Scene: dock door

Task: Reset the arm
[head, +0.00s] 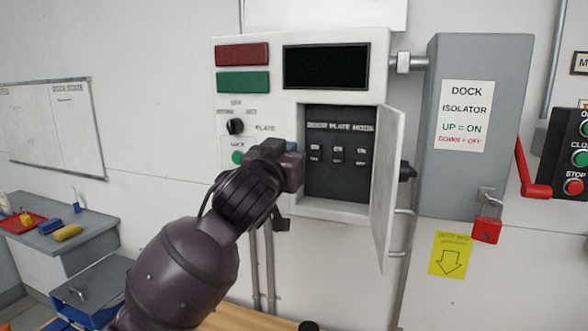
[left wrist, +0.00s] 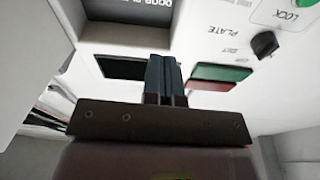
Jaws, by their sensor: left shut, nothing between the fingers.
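My left arm comes in from the lower left of the head view. Its gripper (head: 293,148) is in front of the white control box (head: 350,49), by the left edge of the open compartment. In the left wrist view the two dark fingers (left wrist: 163,78) are together with nothing between them. The compartment (head: 335,184) holds a dark panel with several small switches, and its door (head: 387,185) stands open to the right. I cannot tell whether the gripper touches the box. My right gripper is not in view.
A black knob (head: 235,126) and green button (head: 238,157) are left of the compartment. A grey dock isolator (head: 463,175) with a red lever (head: 530,175) and red padlock (head: 487,230) stands right. A grey bench (head: 75,235) stands left; a wooden surface (head: 260,322) is below.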

